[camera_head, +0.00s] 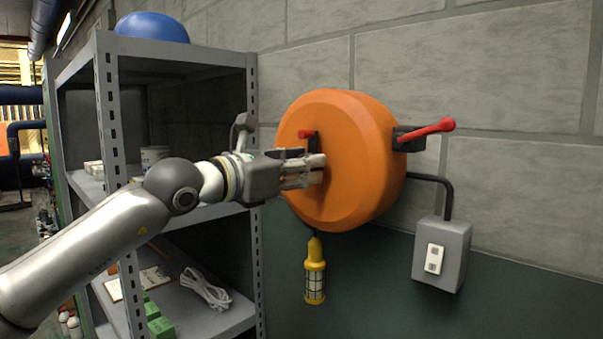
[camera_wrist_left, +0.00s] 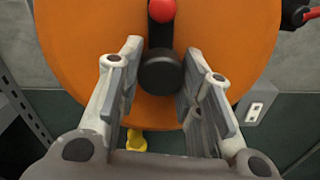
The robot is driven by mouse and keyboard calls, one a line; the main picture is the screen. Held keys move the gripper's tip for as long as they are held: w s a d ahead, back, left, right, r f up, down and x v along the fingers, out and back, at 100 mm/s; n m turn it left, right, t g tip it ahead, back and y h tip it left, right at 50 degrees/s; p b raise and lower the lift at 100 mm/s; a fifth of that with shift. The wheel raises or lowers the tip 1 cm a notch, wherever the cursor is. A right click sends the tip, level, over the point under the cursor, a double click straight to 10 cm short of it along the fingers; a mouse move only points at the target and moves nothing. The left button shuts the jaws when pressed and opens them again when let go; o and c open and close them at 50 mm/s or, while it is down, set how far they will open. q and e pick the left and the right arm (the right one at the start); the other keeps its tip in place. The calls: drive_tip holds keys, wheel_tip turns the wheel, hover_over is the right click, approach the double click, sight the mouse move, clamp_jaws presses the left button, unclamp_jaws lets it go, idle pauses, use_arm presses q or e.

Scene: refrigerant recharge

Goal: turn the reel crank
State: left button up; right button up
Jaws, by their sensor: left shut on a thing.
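The orange reel (camera_head: 345,185) is a round drum mounted on the block wall. Its crank (camera_head: 309,141) shows as a dark arm with a red knob, partly hidden behind my left gripper in the head view. In the left wrist view the crank (camera_wrist_left: 160,38) points up, with a red knob (camera_wrist_left: 162,10) at its top and a black round end (camera_wrist_left: 160,74) below. My left gripper (camera_head: 318,170) is at the reel's face, and its fingers (camera_wrist_left: 160,82) are on both sides of that black round end, shut on it. My right gripper is in neither view.
A red-handled lever (camera_head: 430,132) sticks out right of the reel. A grey switch box (camera_head: 442,255) is on the wall below it. A yellow caged lamp (camera_head: 315,272) hangs under the reel. A grey metal shelf (camera_head: 112,130) stands close on the left, beside my arm.

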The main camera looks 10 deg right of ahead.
use_arm(q)
drive_tip(key=o, duration=1)
drive_tip(key=shift+o, duration=0.2)
drive_tip(key=v, duration=1.2)
